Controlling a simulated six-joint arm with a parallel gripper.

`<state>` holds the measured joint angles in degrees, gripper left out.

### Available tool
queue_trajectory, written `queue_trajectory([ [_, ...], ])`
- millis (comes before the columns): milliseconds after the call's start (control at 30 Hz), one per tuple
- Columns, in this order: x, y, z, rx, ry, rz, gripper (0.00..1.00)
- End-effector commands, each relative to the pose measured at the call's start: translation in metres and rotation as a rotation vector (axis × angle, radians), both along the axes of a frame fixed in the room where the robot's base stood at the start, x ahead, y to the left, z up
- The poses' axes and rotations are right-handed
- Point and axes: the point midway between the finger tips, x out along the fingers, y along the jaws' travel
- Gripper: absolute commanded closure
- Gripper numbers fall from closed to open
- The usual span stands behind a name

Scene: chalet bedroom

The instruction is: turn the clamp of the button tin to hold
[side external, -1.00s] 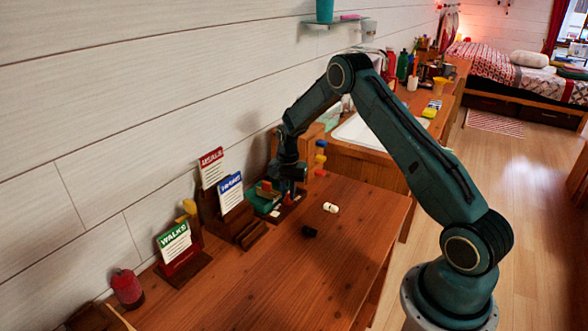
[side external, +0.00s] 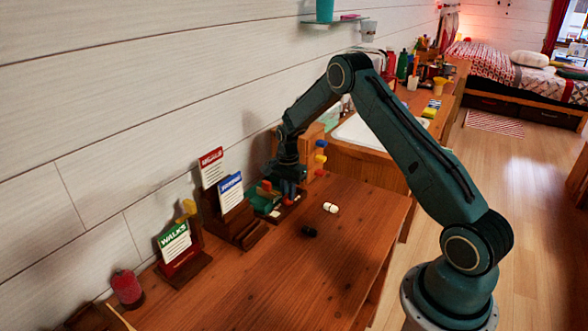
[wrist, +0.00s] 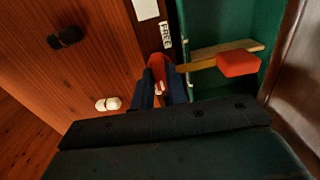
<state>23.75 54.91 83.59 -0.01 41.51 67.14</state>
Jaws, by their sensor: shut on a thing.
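The green button tin (side external: 258,204) stands at the back of the wooden table in the side view. It also shows at the right of the wrist view (wrist: 222,20). A light wooden bar (wrist: 200,64) with a red block (wrist: 238,64) on its end reaches over the tin. My gripper (wrist: 160,84) is beside the tin, its two blue fingers shut on a red clamp handle (wrist: 157,66). The fingers hide part of the handle. A small white label (wrist: 165,35) that seems to read FREE lies just ahead of the handle.
A black piece (side external: 309,231) and a white piece (side external: 330,208) lie on the table in front of the tin. Coloured knobs (side external: 320,158) stand behind. The table's front is clear.

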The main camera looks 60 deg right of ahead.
Motion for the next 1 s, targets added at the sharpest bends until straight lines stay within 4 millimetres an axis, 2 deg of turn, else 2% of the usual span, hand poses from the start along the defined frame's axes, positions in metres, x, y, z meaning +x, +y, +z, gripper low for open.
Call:
queue_trajectory([
  [33, 0.000, 0.000, 0.001, 0.000, 0.000, -0.002, 0.84],
  [133, 0.000, 0.000, 0.001, 0.000, 0.000, -0.001, 0.64],
  [467, 0.000, 0.000, 0.001, 0.000, 0.000, 0.000, 0.64],
  [667, 0.000, 0.000, 0.009, 0.000, -0.001, 0.000, 0.64],
  [867, 0.000, 0.000, 0.031, -0.001, -0.002, 0.000, 0.64],
  [1000, 0.001, 0.000, 0.054, -0.002, -0.004, 0.000, 0.64],
])
